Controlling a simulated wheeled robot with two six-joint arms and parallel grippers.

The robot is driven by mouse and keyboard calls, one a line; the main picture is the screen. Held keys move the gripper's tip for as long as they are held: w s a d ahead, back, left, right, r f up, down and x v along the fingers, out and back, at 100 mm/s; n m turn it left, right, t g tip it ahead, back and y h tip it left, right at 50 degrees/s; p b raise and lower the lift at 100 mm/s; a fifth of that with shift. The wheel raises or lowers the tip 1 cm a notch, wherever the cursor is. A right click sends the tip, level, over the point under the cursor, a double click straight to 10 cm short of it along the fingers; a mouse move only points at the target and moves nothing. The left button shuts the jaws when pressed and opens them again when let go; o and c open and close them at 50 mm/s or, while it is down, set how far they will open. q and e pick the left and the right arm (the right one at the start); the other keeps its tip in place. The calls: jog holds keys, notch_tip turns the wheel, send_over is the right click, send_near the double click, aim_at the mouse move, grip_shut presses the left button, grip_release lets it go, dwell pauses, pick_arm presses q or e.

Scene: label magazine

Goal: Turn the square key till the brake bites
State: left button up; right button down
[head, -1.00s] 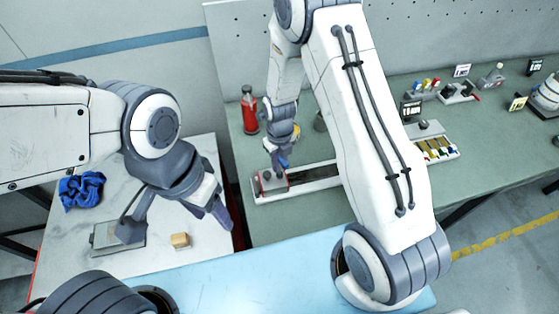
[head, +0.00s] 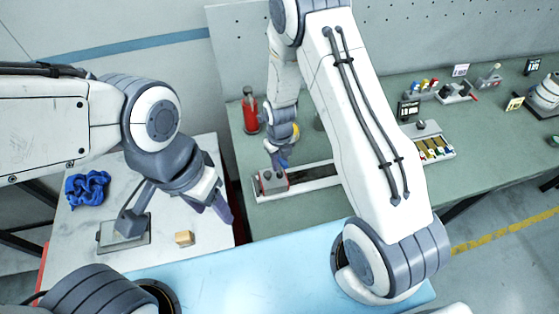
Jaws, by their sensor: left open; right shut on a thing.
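My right gripper (head: 279,160) is shut at the left end of a long pale rail (head: 315,181) on the green bench. It is just above a small grey block with a red side (head: 271,182), which has dark round knobs on top. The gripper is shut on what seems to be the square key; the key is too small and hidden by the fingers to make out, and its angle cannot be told. My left gripper (head: 222,209) is open and empty over the right edge of the white table, away from the block.
A red bottle (head: 250,114) stands behind the block. The white table (head: 75,240) holds a blue cloth (head: 87,187), a grey plate device (head: 122,232) and a wooden block (head: 184,238). A tray of coloured pieces (head: 436,148) lies right of my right arm, which covers part of the rail.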

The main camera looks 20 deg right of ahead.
jog(key=shift+r+p, duration=0.1)
jog(key=shift+p, duration=1)
jog(key=shift+s+p, duration=0.15)
jog(key=shift+p, duration=0.35)
jog(key=shift+s, duration=0.1)
jog(key=c, duration=0.7)
grip_release()
notch_tip(320, 180, up, 12)
jog(key=shift+d+f, duration=0.1)
jog(key=shift+f, duration=0.05)
